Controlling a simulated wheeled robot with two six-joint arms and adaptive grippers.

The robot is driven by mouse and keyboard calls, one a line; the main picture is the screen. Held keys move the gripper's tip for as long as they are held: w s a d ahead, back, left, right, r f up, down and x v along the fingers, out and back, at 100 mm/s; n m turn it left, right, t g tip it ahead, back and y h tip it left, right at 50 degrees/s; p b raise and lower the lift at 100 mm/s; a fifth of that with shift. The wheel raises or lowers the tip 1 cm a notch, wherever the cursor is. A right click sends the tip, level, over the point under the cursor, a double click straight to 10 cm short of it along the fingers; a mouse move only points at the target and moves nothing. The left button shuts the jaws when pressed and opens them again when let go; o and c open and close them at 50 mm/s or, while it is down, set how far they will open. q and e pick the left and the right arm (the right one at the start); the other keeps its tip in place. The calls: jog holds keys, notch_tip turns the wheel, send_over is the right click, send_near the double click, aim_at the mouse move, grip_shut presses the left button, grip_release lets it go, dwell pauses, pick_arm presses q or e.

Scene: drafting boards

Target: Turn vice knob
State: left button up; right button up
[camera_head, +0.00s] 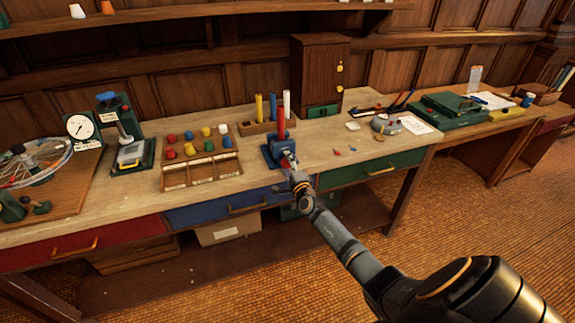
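The small blue vice (270,152) stands at the front edge of the workbench, near the middle of the head view. A red rod (281,122) stands upright at the vice. My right arm comes in from the lower right, and its gripper (289,163) is at the front of the vice, touching or very close to it. The gripper covers the vice's front, so I cannot make out the knob. The fingers are too small and dark to tell open from shut. My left gripper is not in view.
A wooden rack (203,170) with several coloured pegs is left of the vice. A holder with upright rods (258,110) and a dark cabinet (319,70) are behind it. A green drawer front (370,169) lies right of my gripper. Bench top right of the vice is mostly clear.

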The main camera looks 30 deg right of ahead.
jog(key=shift+s+f, duration=0.1)
dwell(0.3)
jog(key=v, duration=0.7)
jog(key=shift+s+a, duration=0.15)
jog(key=shift+s, duration=0.25)
jog(key=s+f+m+g, duration=0.3)
jog(key=s+f+m, duration=0.4)
jog(key=f+m, duration=0.3)
jog(key=s+f+m+g, duration=0.3)
jog(key=s+f+m, duration=0.45)
jog(key=f, duration=0.55)
jog(key=s+f+m+g, duration=0.4)
jog(key=s+f+m, duration=0.2)
jog(key=f+m, duration=0.45)
jog(key=s+a+f+m+g+y, duration=0.1)
jog(key=s+a+f+m+g, duration=0.1)
jog(key=s+a+f+m, duration=0.2)
jog(key=s+a+f+m+g+y, duration=0.1)
jog(key=s+a+f+m, duration=0.3)
jog(key=s+m, duration=0.6)
jog(key=s+a+f+m+g+y, duration=0.1)
jog(key=s+a+f+m+g, duration=0.2)
jog(key=s+f+m, duration=0.4)
jog(key=s+a+m, duration=0.1)
jog(key=s, duration=0.7)
jog(key=shift+s, duration=0.25)
